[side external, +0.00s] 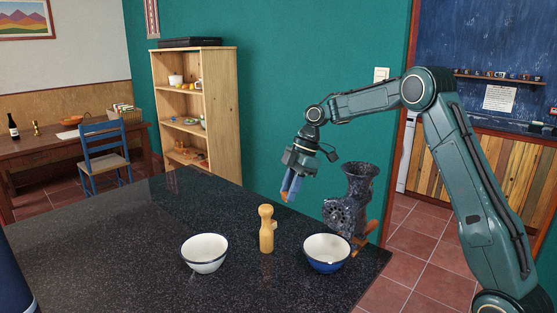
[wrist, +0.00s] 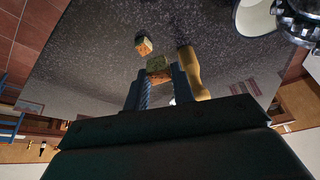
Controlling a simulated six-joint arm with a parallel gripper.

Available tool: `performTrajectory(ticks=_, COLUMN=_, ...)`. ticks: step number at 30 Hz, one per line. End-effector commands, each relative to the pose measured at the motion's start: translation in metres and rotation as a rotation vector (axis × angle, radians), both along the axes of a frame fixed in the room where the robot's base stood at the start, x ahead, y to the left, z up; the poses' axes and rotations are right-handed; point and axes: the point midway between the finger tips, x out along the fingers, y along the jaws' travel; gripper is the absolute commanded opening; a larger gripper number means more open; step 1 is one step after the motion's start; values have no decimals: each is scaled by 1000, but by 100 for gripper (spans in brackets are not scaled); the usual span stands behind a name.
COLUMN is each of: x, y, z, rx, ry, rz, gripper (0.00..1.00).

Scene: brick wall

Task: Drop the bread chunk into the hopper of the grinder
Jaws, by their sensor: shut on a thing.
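The grinder (side external: 350,210) is dark and speckled, with a flared hopper (side external: 361,169) on top. It stands at the table's right end, and part of it shows at the top right of the wrist view (wrist: 302,20). My gripper (side external: 289,190) is left of the grinder, above the table, pointing down and lower than the hopper's rim. In the wrist view it is shut on a brownish bread chunk (wrist: 158,65) between its fingertips. An orange-brown bit of it shows at the fingertips in the side view. A second small tan block (wrist: 143,45) appears beyond the fingertips; I cannot tell whether it rests on the table.
A wooden mill (side external: 266,229) stands on the dark table (side external: 110,235) between a white bowl (side external: 204,254) and a blue-and-white bowl (side external: 327,253). The blue-and-white bowl is in front of the grinder. The table's left part is clear. A shelf (side external: 222,110) stands behind.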

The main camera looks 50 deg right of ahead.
Motion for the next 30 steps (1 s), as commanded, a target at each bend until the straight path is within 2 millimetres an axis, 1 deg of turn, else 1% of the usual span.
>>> performTrajectory(ticks=1, x=4, y=6, z=0, rx=-2, ry=2, rz=-63, gripper=4)
performTrajectory(ticks=7, x=21, y=18, z=-3, rx=-11, ry=11, rz=-377, gripper=4)
performTrajectory(ticks=12, x=31, y=21, z=-3, rx=-19, ry=10, rz=-625, gripper=4)
performTrajectory(ticks=15, x=34, y=21, z=-2, rx=-20, ry=6, rz=-737, gripper=4)
performTrajectory(ticks=21, x=36, y=17, z=7, rx=-18, ry=-6, rz=-914, gripper=4)
performTrajectory(ticks=24, x=33, y=10, z=20, rx=-11, ry=-13, rz=-991, gripper=4)
performTrajectory(ticks=27, x=25, y=0, z=34, rx=-3, ry=-13, rz=-1006, gripper=4)
performTrajectory(ticks=30, x=16, y=-9, z=48, rx=4, ry=-10, rz=-984, gripper=4)
